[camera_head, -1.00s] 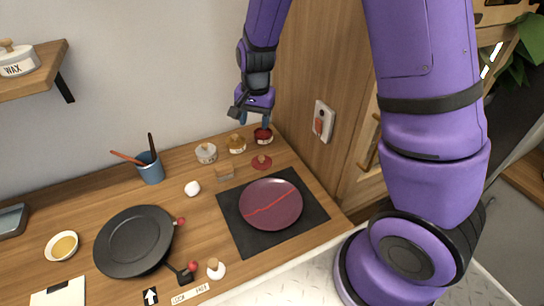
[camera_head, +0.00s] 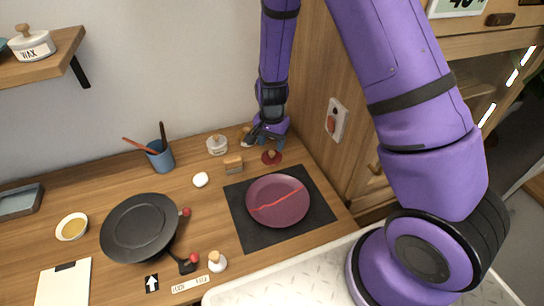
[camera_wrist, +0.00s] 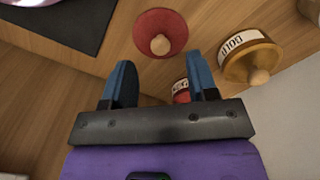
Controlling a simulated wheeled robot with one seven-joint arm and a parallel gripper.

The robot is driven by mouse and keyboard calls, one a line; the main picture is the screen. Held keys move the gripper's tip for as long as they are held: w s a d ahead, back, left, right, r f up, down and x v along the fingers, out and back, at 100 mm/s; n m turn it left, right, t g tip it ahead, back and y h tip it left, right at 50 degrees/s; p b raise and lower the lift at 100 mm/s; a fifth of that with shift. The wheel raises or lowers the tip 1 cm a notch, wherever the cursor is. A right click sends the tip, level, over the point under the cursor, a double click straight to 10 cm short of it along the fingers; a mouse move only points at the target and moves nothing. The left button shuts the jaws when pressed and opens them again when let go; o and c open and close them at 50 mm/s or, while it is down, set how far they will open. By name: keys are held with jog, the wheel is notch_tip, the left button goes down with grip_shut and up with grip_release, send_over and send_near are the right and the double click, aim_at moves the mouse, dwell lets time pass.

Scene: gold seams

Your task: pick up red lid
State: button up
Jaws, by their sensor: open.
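The red lid (camera_head: 271,157) lies on the wooden counter behind the dark mat, its light wooden knob up. In the wrist view the red lid (camera_wrist: 148,24) shows just beyond my fingertips, apart from them. My gripper (camera_wrist: 161,62) is open, with nothing held between its two blue fingers. In the head view my gripper (camera_head: 264,142) is low over the back of the counter, just behind the lid. A red jar (camera_wrist: 181,88) shows partly between the fingers in the wrist view; my gripper hides it in the head view.
A gold-labelled jar (camera_wrist: 240,66) stands close beside the right finger. A white jar (camera_head: 217,149) and a small wooden block (camera_head: 234,168) stand left of the lid. A plum plate with a red seam (camera_head: 277,211) sits on the dark mat (camera_head: 243,233). A wooden cabinet wall is at right.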

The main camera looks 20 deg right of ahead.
aim_at(272, 152)
jog(key=shift+w+d+f, duration=0.1)
jog(key=shift+f, duration=2.25)
jog(key=c, duration=1)
